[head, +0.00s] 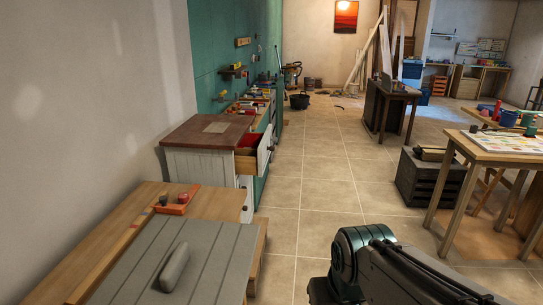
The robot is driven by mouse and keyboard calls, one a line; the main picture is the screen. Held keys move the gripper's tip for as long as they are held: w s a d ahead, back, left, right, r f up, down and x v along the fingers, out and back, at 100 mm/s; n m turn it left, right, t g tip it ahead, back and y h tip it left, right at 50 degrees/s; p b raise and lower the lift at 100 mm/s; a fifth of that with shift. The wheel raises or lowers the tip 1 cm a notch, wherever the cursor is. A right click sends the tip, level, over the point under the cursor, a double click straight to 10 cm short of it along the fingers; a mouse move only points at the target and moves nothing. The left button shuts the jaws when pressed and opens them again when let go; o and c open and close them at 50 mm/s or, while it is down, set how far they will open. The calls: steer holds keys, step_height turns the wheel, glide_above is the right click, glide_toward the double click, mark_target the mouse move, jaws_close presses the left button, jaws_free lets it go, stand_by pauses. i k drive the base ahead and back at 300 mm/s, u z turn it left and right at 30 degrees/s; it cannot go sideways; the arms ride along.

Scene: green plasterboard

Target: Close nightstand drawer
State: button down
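The nightstand (185,134) is a white cabinet with a brown wooden top, standing against the left wall in the head view. Its upper drawer (265,146) is pulled out to the right, toward the open floor. Part of my dark arm shows at the bottom right, apart from the nightstand. My gripper is out of view.
A wooden bench with a grey slatted panel (205,262) stands in front of the nightstand at the lower left. Tiled floor (305,165) is clear to the drawer's right. A dark crate (430,183) and a wooden table (495,148) stand at the right.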

mark_target(253, 161)
steer(key=z, duration=0.25)
steer(key=i, duration=1.2)
steer(key=u, duration=0.4)
